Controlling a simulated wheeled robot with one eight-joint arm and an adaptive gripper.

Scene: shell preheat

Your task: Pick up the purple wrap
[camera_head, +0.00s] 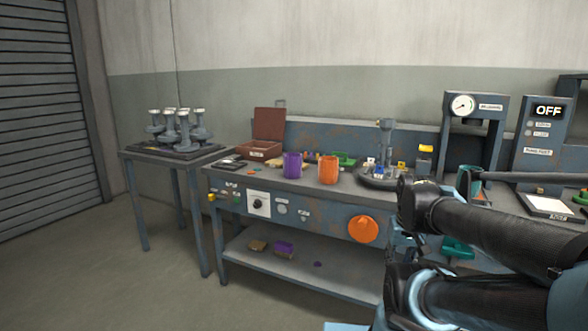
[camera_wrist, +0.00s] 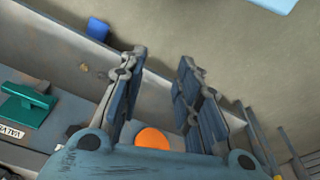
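A purple wrap (camera_head: 292,164), shaped like an upright open cylinder, stands on the workbench (camera_head: 260,183) in the head view, left of an orange one (camera_head: 328,169). Another small purple piece (camera_head: 284,247) lies on the lower shelf. My gripper (camera_wrist: 161,66) is open and empty in the wrist view, its two fingers well apart. In the head view my arm is at the right, well away from the purple wrap, and my fingers cannot be made out there. I cannot make out the purple wrap in the wrist view.
An orange knob (camera_head: 363,229) is on the bench front and shows between my fingers (camera_wrist: 153,138). A brown open box (camera_head: 268,130), a round fixture (camera_head: 383,177) and a gauge press (camera_head: 463,105) stand on the bench. A side table (camera_head: 180,151) is at left; floor in front is clear.

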